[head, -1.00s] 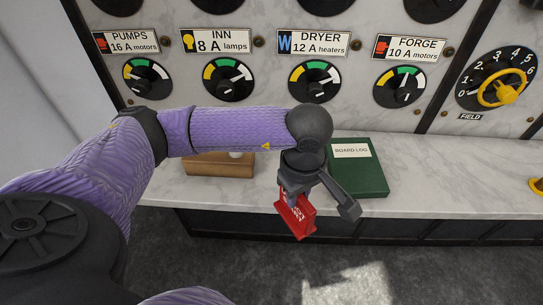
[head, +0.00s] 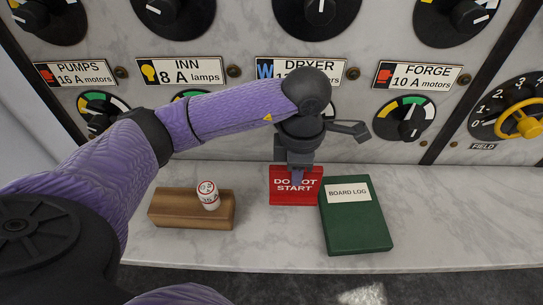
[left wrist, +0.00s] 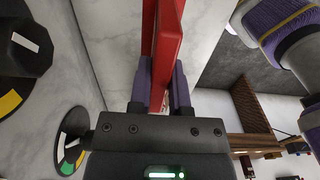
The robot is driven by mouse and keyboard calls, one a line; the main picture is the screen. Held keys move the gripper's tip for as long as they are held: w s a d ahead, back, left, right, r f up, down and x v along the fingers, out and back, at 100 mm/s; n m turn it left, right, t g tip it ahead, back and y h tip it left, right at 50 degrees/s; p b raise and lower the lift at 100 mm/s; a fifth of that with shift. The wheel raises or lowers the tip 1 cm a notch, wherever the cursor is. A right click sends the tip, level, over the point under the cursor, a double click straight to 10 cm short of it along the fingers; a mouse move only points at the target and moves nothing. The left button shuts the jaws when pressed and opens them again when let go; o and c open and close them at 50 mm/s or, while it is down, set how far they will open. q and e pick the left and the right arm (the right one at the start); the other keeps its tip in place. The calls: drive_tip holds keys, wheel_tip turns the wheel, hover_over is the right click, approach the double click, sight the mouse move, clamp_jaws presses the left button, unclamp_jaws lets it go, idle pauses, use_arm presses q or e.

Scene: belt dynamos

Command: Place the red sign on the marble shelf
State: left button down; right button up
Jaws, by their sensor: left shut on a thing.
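The red sign (head: 296,192), with white lettering reading "DO NOT START", is upright at the back of the marble shelf (head: 280,246), just left of the green book. My left gripper (head: 297,176) is above it and shut on its upper part. In the left wrist view the red sign (left wrist: 162,45) is between the two purple fingers of my left gripper (left wrist: 161,85). The sign's lower edge is at or very near the shelf surface; I cannot tell whether it touches. My right gripper is in neither view.
A green "BOARD LOG" book (head: 355,222) lies close to the sign's right. A wooden block (head: 168,208) with a white, red-marked knob (head: 208,194) sits to the left. The marble panel with dials (head: 404,119) rises behind. The shelf's right side is clear.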

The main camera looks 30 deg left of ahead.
sight(294, 196)
use_arm(q)
drive_tip(key=f, duration=0.3)
drive_tip(key=f+b, duration=0.1)
drive_tip(key=f, duration=0.2)
drive_tip(key=shift+s+d+f, duration=0.1)
drive_tip(key=shift+s+f, duration=0.1)
drive_tip(key=shift+f, duration=0.25)
drive_tip(key=c, duration=0.6)
unclamp_jaws()
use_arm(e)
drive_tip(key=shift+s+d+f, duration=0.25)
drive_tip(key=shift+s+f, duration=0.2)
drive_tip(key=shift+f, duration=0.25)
use_arm(q)
drive_tip(key=shift+r, duration=0.35)
wheel_tip(294, 196, up, 12)
drive_tip(key=shift+f+p, duration=0.15)
drive_tip(key=shift+p, duration=0.95)
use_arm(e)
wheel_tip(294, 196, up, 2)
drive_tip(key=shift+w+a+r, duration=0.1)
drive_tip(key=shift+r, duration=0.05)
